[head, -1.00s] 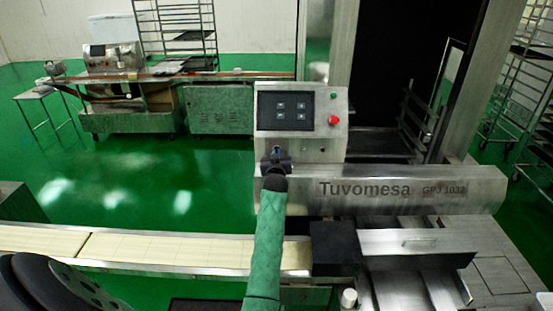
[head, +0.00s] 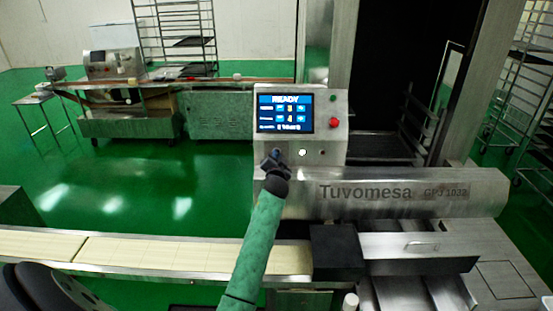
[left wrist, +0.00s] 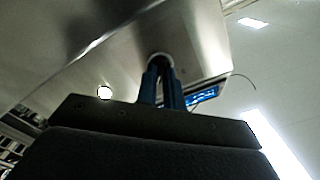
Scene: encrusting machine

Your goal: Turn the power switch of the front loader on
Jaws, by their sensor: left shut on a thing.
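The front loader's control panel (head: 262,148) is a steel box with a lit blue screen (head: 286,113) that reads READY. My left gripper (head: 275,155) is at the panel's lower left, where the power switch sits; the gripper hides the switch in the head view. In the left wrist view the blue fingers (left wrist: 161,86) are shut around the small round switch knob (left wrist: 161,59) on the steel face. The knob's angle is hard to tell. The screen also shows lit in the left wrist view (left wrist: 204,95). My right gripper is not in view.
A red button (head: 334,123), a small green button (head: 333,98) and a lit white button (head: 303,153) are on the panel. A steel Tuvomesa housing (head: 470,190) is below right. A cream conveyor belt (head: 150,252) runs across the front. Open green floor lies left.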

